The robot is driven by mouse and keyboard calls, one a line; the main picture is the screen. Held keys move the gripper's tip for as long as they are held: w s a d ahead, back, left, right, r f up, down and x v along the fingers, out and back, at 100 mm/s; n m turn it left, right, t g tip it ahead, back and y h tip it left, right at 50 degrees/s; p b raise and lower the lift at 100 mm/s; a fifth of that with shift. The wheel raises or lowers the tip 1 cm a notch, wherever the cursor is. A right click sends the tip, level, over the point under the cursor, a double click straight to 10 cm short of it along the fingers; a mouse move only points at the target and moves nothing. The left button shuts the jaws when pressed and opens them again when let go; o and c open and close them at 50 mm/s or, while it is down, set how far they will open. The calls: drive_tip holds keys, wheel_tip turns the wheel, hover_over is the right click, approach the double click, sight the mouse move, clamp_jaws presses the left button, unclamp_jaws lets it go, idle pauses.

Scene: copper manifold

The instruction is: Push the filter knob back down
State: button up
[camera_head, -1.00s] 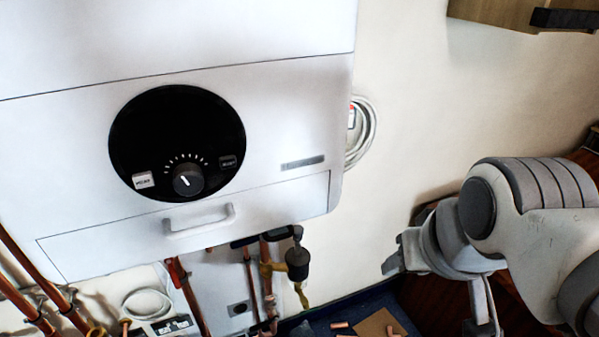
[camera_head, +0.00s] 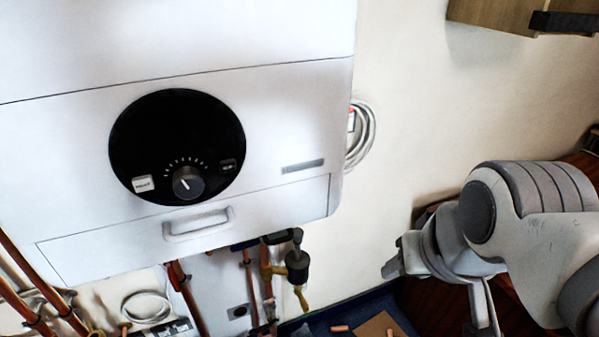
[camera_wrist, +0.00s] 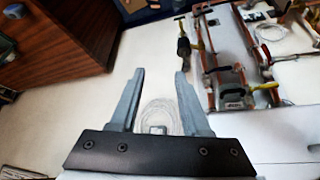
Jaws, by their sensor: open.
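The filter is a dark cylinder (camera_head: 297,265) with brass fittings, hanging on the pipework under the white boiler. It also shows in the wrist view (camera_wrist: 183,46), just beyond the right fingertip. Which part is its knob, and how far it stands out, I cannot make out. My gripper (camera_wrist: 157,73) is open with nothing between its fingers. In the head view my gripper (camera_head: 392,262) is to the right of the filter, clearly apart from it.
The white boiler (camera_head: 270,110) with a round black dial panel overhangs the pipes. Copper pipes (camera_head: 190,295) run below it. A coiled white cable (camera_head: 361,135) hangs beside the boiler. Bare wall (camera_head: 400,110) lies between boiler and arm. A wooden cabinet (camera_wrist: 55,45) is at left in the wrist view.

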idle(0.3)
drive_tip(key=o, duration=0.3)
drive_tip(key=shift+f, duration=0.2)
drive_tip(key=shift+o, duration=1.2)
wheel_tip(320, 180, down, 9)
drive_tip(key=b, duration=0.9)
drive_tip(key=shift+w+a+m, duration=0.25)
drive_tip(key=shift+w+m, duration=0.05)
drive_tip(key=shift+w, duration=0.1)
drive_tip(key=m+t+y+b, duration=0.1)
drive_tip(key=m+y+b, duration=0.6)
drive_tip(key=m+y, duration=1.25)
approach(298, 236)
drive_tip(key=w+a+m+h+b, duration=0.1)
drive_tip(key=w+a, duration=0.2)
drive_tip(key=a, duration=0.3)
drive_tip(key=w+a+r+m+h+b, duration=0.1)
drive_tip(key=w+a+h, duration=0.1)
drive_tip(key=a, duration=0.4)
drive_tip(key=shift+w+a+r, duration=0.15)
drive_tip(key=shift+w+r, duration=0.1)
drive_tip(key=shift+w, duration=0.25)
